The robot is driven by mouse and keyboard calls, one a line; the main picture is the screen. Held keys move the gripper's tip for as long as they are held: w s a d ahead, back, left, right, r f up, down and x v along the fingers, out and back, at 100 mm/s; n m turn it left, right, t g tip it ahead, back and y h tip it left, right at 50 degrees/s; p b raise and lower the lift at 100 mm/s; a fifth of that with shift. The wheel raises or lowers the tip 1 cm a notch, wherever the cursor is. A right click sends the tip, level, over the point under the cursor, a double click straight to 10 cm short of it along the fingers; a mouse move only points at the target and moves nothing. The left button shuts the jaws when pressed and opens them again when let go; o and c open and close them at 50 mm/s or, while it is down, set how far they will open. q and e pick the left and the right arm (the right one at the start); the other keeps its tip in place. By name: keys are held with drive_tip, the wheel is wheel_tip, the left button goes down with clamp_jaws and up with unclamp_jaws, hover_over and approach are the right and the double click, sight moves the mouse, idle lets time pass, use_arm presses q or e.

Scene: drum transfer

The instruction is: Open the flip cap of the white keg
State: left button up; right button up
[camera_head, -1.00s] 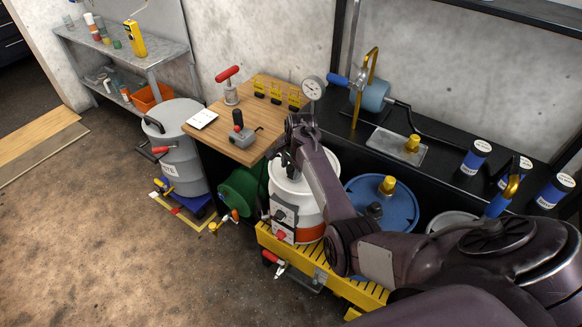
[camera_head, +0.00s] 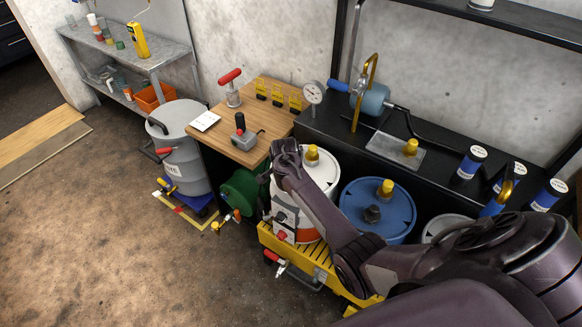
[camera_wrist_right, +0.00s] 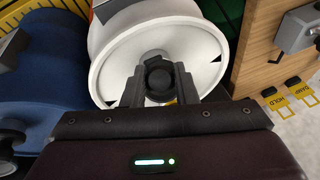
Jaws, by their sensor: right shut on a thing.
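The white keg (camera_head: 325,176), with an orange band, stands on the yellow slatted platform. A yellow cap (camera_head: 312,155) sits on its lid. My right arm reaches in from the right, and its wrist covers the keg's left side, hiding the fingertips in the head view. In the right wrist view the white lid (camera_wrist_right: 112,70) fills the upper middle. There my right gripper (camera_wrist_right: 159,88) is shut on a round black cap (camera_wrist_right: 158,74) at the lid. I cannot tell whether the cap is raised. My left gripper is not in view.
A blue drum (camera_head: 375,220) with a yellow cap and black bung stands right of the keg. A wooden table (camera_head: 262,125) is behind left, a green drum (camera_head: 240,190) below it. The yellow platform (camera_head: 310,262) runs in front.

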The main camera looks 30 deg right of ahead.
drive_tip(key=shift+s+a+f+t+h, duration=0.2)
drive_tip(key=shift+a+t+h, duration=0.2)
drive_tip(key=shift+h, duration=0.5)
drive_tip(key=shift+a+f+h, duration=0.15)
drive_tip(key=shift+a+h, duration=0.05)
drive_tip(key=shift+h, duration=0.2)
drive_tip(key=shift+s+a+f+n+t+h+b, duration=0.15)
drive_tip(key=shift+a+f+n+t+h+b, duration=0.2)
drive_tip(key=shift+t+h+b, duration=0.35)
drive_tip(key=h+b, duration=0.1)
drive_tip(key=b, duration=0.2)
drive_tip(key=f+t+h+b, duration=0.1)
drive_tip(key=h+b, duration=0.1)
drive_tip(key=b, duration=0.1)
drive_tip(key=a+f+t+h+b, duration=0.1)
drive_tip(key=h+b, duration=0.1)
drive_tip(key=b, duration=0.1)
drive_tip(key=shift+s+a+f+n, duration=0.1)
drive_tip(key=shift+s+f+n, duration=0.05)
drive_tip(key=shift+s+n, duration=0.15)
drive_tip(key=shift+t+h+b, duration=0.6)
drive_tip(key=shift+h+b, duration=0.1)
drive_tip(key=shift+b, duration=0.35)
drive_tip(key=o, duration=1)
